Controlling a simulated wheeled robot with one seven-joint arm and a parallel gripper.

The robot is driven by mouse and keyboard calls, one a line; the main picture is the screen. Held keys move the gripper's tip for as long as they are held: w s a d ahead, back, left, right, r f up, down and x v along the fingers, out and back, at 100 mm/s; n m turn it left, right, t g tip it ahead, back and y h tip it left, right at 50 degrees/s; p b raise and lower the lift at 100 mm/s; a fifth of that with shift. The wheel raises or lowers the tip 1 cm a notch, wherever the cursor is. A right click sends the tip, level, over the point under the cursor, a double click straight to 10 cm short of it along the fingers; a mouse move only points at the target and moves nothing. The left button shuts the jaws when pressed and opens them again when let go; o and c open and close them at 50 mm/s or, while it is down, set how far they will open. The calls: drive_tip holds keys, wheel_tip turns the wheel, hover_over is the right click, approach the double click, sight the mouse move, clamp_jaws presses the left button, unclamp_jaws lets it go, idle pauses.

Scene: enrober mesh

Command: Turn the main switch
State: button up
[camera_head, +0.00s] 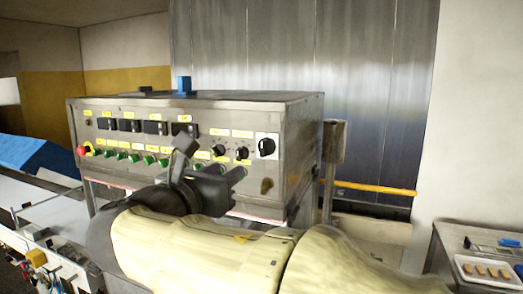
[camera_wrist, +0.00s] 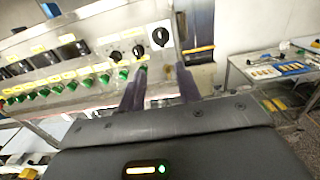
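The control box (camera_head: 273,113) has a panel with a large black rotary switch on a white plate (camera_head: 266,146) at its right end, which looks like the main switch. Its handle stands about upright. The switch also shows in the wrist view (camera_wrist: 160,37), above the gap between my fingertips. My gripper (camera_head: 212,164) is in front of the panel, left of and below the switch and apart from it. In the wrist view its two fingers (camera_wrist: 162,72) are spread with nothing held between them. My arm hides the lower middle of the panel.
Two smaller black knobs (camera_head: 242,153), a row of green buttons (camera_head: 122,156) and a red button (camera_head: 81,150) sit on the same panel. A blue block (camera_head: 184,85) stands on the box. A side table with a tray (camera_head: 487,271) is at right.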

sight(262, 148)
drive_tip(key=shift+w, duration=0.1)
drive_tip(key=p+x, duration=0.7)
drive_tip(key=x, duration=0.9)
drive_tip(key=shift+w+d, duration=0.15)
drive_tip(key=shift+w, duration=0.2)
drive_tip(key=shift+w+f, duration=0.1)
drive_tip(key=shift+w, duration=0.2)
clamp_jaws()
